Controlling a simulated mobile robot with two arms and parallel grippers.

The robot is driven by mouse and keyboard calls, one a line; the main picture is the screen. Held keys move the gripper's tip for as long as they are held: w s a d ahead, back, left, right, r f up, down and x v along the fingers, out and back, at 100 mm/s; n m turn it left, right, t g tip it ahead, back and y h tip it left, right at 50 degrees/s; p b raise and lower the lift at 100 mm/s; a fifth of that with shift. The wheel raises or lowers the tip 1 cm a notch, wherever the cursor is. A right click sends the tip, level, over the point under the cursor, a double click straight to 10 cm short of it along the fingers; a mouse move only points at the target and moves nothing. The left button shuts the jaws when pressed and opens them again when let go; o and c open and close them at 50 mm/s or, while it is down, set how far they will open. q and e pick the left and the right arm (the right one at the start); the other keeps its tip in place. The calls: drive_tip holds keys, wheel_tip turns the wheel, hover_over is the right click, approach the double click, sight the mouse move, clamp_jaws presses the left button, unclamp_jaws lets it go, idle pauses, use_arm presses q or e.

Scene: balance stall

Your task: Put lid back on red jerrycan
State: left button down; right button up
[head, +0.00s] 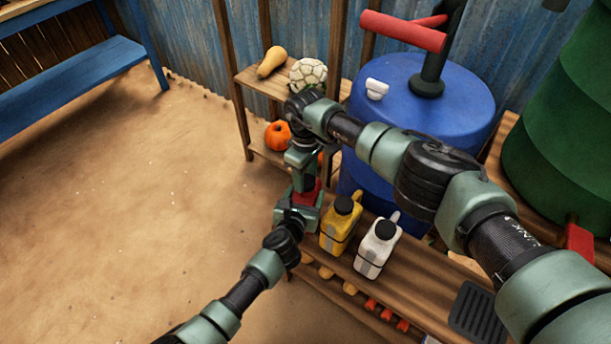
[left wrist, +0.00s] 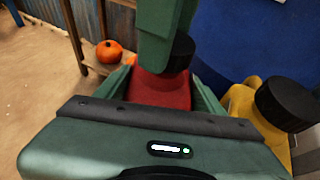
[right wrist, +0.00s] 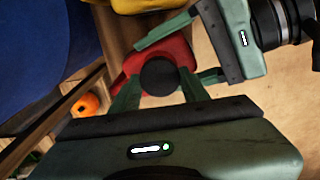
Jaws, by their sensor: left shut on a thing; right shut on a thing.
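The red jerrycan (head: 308,192) stands at the left end of the wooden bench, mostly covered by my grippers in the head view. My left gripper (head: 300,207) is shut around the body of the red jerrycan, which also shows in the left wrist view (left wrist: 160,90). My right gripper (right wrist: 158,78) comes down from above and is shut on the black lid (right wrist: 159,76). The lid is at the top of the red jerrycan in the right wrist view and also shows in the left wrist view (left wrist: 181,53). I cannot tell whether it is seated.
A yellow jerrycan (head: 338,228) and a white jerrycan (head: 374,252), both black-lidded, stand close to the right on the bench (head: 432,290). A blue barrel (head: 455,95) stands behind. A shelf at the back holds an orange pumpkin (head: 278,135). Open sandy floor lies left.

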drive_tip(key=shift+w+r, duration=0.1)
drive_tip(key=o, duration=1.3)
drive_tip(key=shift+r, duration=2.2)
drive_tip(key=shift+c, duration=0.5)
